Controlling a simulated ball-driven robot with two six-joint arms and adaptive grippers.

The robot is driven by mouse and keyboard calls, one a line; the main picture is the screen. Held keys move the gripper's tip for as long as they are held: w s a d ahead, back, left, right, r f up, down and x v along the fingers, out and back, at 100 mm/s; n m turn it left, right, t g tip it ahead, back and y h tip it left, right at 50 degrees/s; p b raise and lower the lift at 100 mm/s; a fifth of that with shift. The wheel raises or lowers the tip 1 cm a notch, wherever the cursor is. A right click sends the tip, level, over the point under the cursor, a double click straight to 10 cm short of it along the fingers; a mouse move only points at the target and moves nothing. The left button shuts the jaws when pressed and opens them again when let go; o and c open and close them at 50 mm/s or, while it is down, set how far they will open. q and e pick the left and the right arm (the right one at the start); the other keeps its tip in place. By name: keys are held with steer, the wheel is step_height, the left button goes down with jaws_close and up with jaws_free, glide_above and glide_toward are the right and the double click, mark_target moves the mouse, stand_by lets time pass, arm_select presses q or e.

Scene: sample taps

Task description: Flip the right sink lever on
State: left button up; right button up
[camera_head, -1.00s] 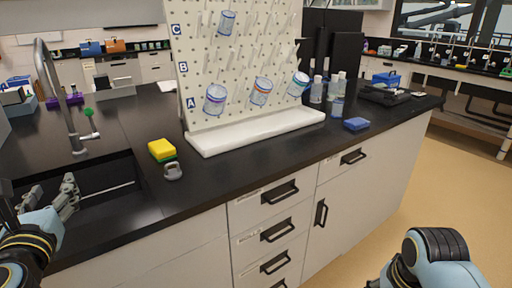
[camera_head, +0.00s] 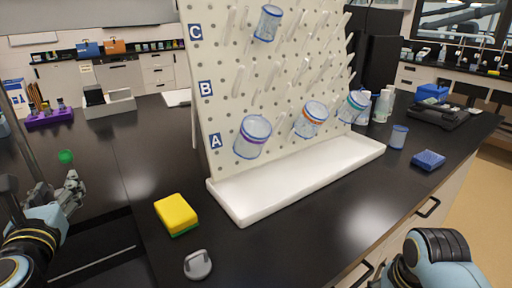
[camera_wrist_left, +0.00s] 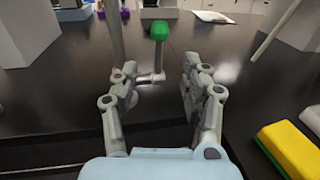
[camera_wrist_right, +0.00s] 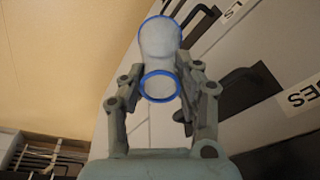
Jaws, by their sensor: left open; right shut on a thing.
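The sink lever has a green ball knob (camera_wrist_left: 160,31) on a grey metal stem, beside the upright tap pipe (camera_wrist_left: 117,35) in the left wrist view. The knob (camera_head: 66,157) also shows in the head view, just above my left gripper. My left gripper (camera_wrist_left: 157,75) is open. Its fingers appear on either side of the lever's lower part; I cannot tell whether they touch it. My right gripper (camera_wrist_right: 160,78) is shut on a pale, blue-rimmed container (camera_wrist_right: 160,45) in the right wrist view. The head view shows only my right arm, not its gripper.
A yellow and green sponge (camera_head: 177,213) and a grey weight (camera_head: 198,264) lie right of the sink. A white pegboard (camera_head: 220,90) with several beakers stands behind them on its tray (camera_head: 240,207). A purple rack (camera_head: 48,117) stands behind the tap.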

mark_target(67, 164)
arm_select(q)
steer(key=x, duration=1)
steer(key=shift+w+a, duration=0.15)
steer(key=shift+w, duration=0.15)
jaws_close()
